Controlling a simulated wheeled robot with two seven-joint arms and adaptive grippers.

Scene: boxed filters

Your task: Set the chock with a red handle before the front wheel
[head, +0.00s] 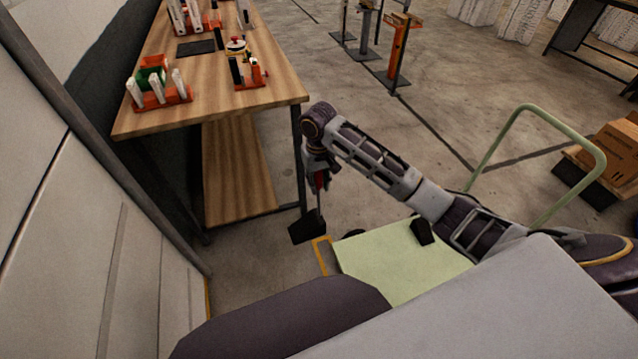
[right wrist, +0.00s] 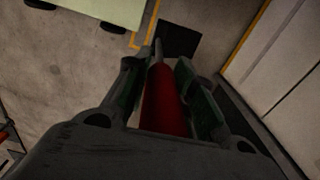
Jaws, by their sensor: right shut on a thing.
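My right gripper (head: 318,176) reaches in from the right and is shut on the red handle of the chock. The chock's black block (head: 307,228) hangs below the gripper, off the left side of the pale green cart (head: 385,268). In the right wrist view, the red handle (right wrist: 163,100) runs between the fingers (right wrist: 160,90) to the black block (right wrist: 180,38). A dark front wheel (head: 354,233) shows at the cart's far left corner, to the right of the chock and apart from it. My left gripper is out of view.
A yellow floor marking (head: 321,256) lies between chock and cart. A black piece (head: 422,231) shows at the deck's far edge. A wooden workbench (head: 285,80) with racks stands at the left, its leg close to the chock. A wall (head: 60,230) is left.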

